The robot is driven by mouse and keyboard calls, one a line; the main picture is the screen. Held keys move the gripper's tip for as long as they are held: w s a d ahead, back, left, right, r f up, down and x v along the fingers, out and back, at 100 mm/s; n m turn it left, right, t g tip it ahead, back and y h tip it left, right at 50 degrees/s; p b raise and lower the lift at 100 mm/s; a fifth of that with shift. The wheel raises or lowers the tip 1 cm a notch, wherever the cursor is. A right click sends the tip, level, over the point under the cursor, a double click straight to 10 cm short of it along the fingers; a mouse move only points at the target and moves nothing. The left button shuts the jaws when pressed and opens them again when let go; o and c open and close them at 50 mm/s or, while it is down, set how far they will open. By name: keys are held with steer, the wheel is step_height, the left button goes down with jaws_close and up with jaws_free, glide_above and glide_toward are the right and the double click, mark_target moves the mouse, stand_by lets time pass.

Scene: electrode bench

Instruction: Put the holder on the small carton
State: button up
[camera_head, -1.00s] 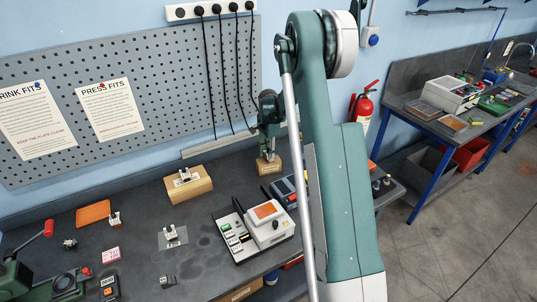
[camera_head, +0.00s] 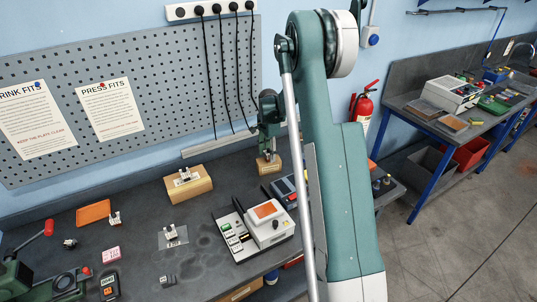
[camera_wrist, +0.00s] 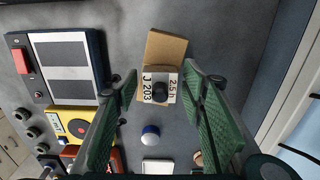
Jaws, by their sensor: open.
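The small carton (camera_head: 265,168) is a brown box at the back of the bench, right of the wooden block. In the wrist view, its bare brown top (camera_wrist: 166,46) and a white label reading "2.5 h J 203" show. A dark, round-topped piece (camera_wrist: 160,89), apparently the holder, stands over the label. My gripper (camera_wrist: 160,82) is open, with one green finger on each side of this piece and visible gaps to both. In the head view my gripper (camera_head: 268,146) is just above the carton. The foot of the dark piece is hidden from above.
A grey device with a red button (camera_wrist: 20,61) lies left of the carton, and a yellow box (camera_wrist: 72,124) is nearer. A wooden block (camera_head: 190,187) and a white instrument (camera_head: 268,222) stand on the bench.

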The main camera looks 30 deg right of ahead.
mark_target(268, 149)
step_height(268, 149, up, 12)
steer(key=shift+r+b, duration=0.1)
steer(key=shift+b, duration=0.3)
stand_by(0.6)
steer(key=shift+s+a+r, duration=0.15)
steer(key=shift+a+r, duration=0.1)
steer(key=s+a+r+n+t, duration=0.3)
steer(key=s+a+r+n, duration=0.6)
steer(key=s+a+r, duration=1)
steer(key=s+a+f+n+t, duration=0.2)
steer(key=s+a+n, duration=0.2)
steer(key=s, duration=0.9)
steer(key=s+a+f+n+t, duration=0.2)
steer(key=s+a+n, duration=0.3)
steer(key=s, duration=0.7)
steer(key=shift+s+a+f, duration=0.15)
steer(key=shift+s+a, duration=0.2)
steer(key=shift+a, duration=0.35)
